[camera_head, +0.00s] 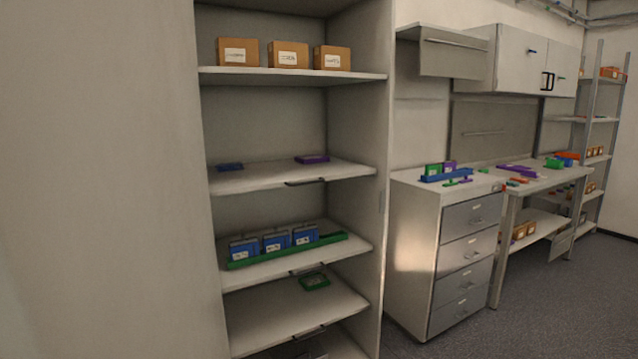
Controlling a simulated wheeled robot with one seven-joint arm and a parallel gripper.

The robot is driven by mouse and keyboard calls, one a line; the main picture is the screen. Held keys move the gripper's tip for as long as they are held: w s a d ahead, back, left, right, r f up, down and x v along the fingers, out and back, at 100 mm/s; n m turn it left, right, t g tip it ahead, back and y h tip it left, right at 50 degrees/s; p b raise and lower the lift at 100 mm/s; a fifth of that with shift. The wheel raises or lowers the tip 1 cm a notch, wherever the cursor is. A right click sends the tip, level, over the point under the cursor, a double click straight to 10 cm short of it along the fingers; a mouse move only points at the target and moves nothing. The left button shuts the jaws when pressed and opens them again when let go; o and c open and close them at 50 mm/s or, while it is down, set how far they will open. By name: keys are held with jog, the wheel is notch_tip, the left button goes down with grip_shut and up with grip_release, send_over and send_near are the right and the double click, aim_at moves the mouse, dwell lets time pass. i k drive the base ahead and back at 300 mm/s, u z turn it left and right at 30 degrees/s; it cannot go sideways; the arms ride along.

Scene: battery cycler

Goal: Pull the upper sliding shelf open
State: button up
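A tall open grey cabinet (384,130) stands near the middle of the head view. Its upper sliding shelf (265,179) is a pale board with a dark handle (306,182) at the middle of its front edge. A small blue item (229,166) and a purple item (312,159) lie on this shelf. Its front edge looks roughly in line with the cabinet front, but I cannot tell exactly how far it is slid out. My gripper is not in view, and nothing touches the handle.
Above is a shelf (300,77) with three cardboard boxes. Below, another shelf (335,257) holds blue units on a green rail, and a lower one (290,318) holds a green item. A drawer unit (415,250) stands to the right. Open floor (540,310) shows at lower right.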

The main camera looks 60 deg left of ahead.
aim_at(282, 173)
jog(key=i, duration=1.2)
jog(key=z, duration=0.1)
